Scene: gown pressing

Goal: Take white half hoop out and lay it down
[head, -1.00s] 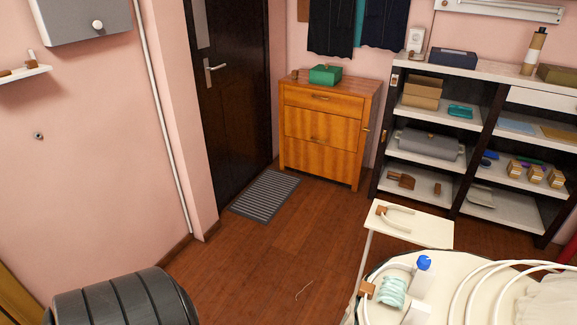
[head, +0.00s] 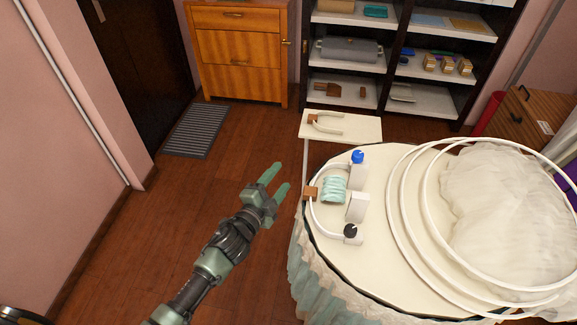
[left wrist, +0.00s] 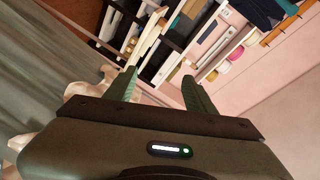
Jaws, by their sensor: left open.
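A white half hoop (head: 317,217) with a brown block (head: 311,193) at its bend is on the round cream table (head: 370,255). Its ends run toward a white holder with a blue knob (head: 357,157) and one with a black knob (head: 350,231). A second white half hoop (head: 328,130) with a brown block lies on the small white side table (head: 362,128). My left gripper (head: 278,179) is open and empty, over the floor just left of the round table. Its green fingers (left wrist: 158,88) show apart in the left wrist view. My right gripper is not in view.
A pale teal roll (head: 334,190) and a white block (head: 357,206) sit inside the half hoop's curve. Large white hoops (head: 393,200) and a white cloth heap (head: 490,200) fill the table's right side. Shelves and a wooden cabinet (head: 240,50) stand behind.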

